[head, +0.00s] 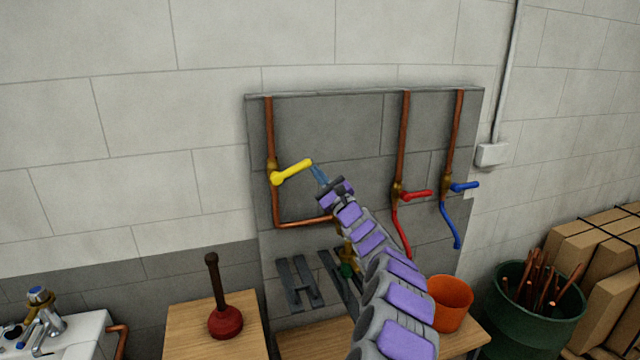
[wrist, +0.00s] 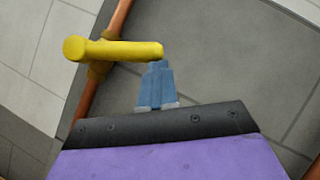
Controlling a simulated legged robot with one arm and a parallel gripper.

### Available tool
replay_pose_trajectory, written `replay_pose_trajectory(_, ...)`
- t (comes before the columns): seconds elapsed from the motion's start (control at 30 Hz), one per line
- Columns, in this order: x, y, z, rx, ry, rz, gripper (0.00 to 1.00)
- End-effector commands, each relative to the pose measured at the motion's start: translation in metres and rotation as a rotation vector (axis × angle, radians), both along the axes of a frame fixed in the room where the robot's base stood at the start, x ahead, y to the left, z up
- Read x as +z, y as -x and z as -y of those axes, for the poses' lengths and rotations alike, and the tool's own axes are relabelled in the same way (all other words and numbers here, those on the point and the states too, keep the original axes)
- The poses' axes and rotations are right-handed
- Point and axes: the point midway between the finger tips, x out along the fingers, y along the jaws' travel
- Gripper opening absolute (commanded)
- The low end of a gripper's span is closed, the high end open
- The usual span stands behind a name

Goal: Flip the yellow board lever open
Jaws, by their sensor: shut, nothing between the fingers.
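The yellow lever (head: 292,171) sits on a brass valve on the left copper pipe of the grey board. In the head view it points right and slightly up, across the pipe. My gripper (head: 316,170) is shut and empty, with its blue fingertips close to the lever's free end. In the wrist view the yellow lever (wrist: 115,50) lies across the top left, and the shut blue fingers (wrist: 158,66) are just below its right end. I cannot tell whether they touch it.
A red lever (head: 415,194) and a blue lever (head: 463,186) are on pipes further right on the board. A plunger (head: 225,321), an orange bucket (head: 450,302) and a green bin (head: 530,308) stand below. The wall above the board is clear.

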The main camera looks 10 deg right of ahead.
Motion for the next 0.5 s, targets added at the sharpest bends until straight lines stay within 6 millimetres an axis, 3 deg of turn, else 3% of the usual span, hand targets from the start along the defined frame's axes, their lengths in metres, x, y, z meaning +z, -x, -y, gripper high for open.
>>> replay_pose_trajectory(0.5, 0.056, 0.000, -0.020, 0.002, 0.494, 0.037, 0.00)
